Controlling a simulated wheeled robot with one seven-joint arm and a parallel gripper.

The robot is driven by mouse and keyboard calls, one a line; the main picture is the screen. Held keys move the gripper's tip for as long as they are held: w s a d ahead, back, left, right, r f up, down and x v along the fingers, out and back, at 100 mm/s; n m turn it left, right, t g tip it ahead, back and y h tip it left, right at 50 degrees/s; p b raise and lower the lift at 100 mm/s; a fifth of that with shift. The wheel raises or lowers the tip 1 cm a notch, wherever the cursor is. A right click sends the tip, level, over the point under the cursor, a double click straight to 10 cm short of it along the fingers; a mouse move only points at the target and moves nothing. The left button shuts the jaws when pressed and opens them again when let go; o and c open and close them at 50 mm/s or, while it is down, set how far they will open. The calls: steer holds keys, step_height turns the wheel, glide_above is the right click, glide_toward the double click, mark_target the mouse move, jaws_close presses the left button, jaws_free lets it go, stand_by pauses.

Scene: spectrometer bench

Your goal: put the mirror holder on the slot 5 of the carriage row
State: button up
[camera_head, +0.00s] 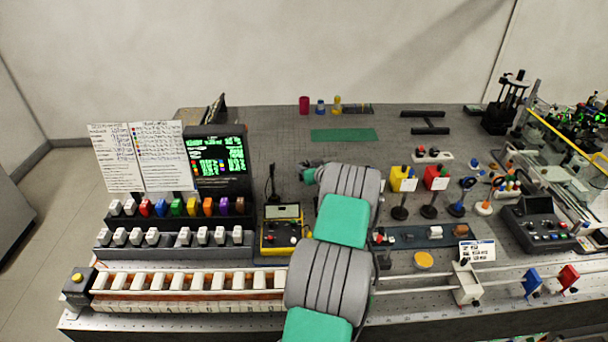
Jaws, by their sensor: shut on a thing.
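The carriage row (190,309) is a long pale rail with numbered slots at the front left of the bench. White carriages stand along it with orange-brown between them. Slot 5 (193,283) looks to be near the middle of the row, though its number is too small to read surely. The row's right end is hidden behind my grey and green arm. The arm reaches up from the bottom edge over the bench. I cannot make out the mirror holder with certainty.
A yellow meter (282,236) stands close left of my arm. Behind the row are racks of coloured blocks (190,207) and white blocks (152,236). A lit screen (217,158) stands behind them. Right of the arm are rails with a white carriage (466,284).

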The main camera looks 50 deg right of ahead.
jaws_close()
steer(key=shift+r, duration=0.1)
